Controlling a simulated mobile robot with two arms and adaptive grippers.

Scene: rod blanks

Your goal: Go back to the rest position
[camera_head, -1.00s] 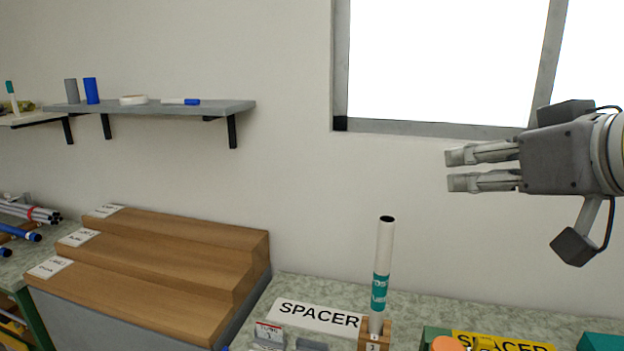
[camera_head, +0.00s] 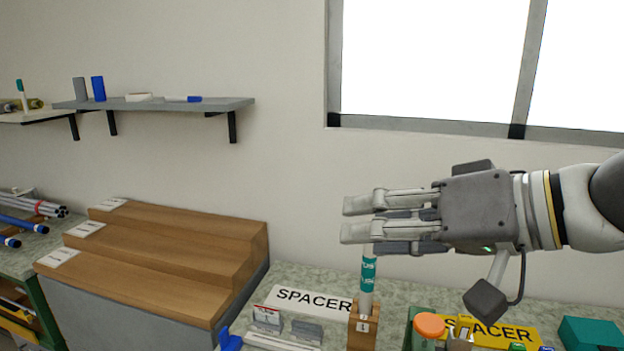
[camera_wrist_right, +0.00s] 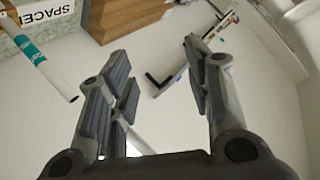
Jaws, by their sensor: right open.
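My right gripper (camera_head: 365,220) is open and empty, fingers pointing left, above the bench in the head view. Its fingers also show in the right wrist view (camera_wrist_right: 160,85), spread apart with nothing between them. A white rod with a teal label (camera_head: 368,272) stands upright in a small wooden block (camera_head: 362,328); the gripper hides its upper part in the head view. In the right wrist view the rod (camera_wrist_right: 52,72) lies left of the fingers, apart from them. My left gripper is not in view.
A white SPACER card (camera_head: 312,298) lies on the green bench, with a yellow sign (camera_head: 500,334) and orange cap (camera_head: 430,324) at right. Wooden steps (camera_head: 170,250) stand at left. A wall shelf (camera_head: 160,105) holds small parts. The wall space below the window is clear.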

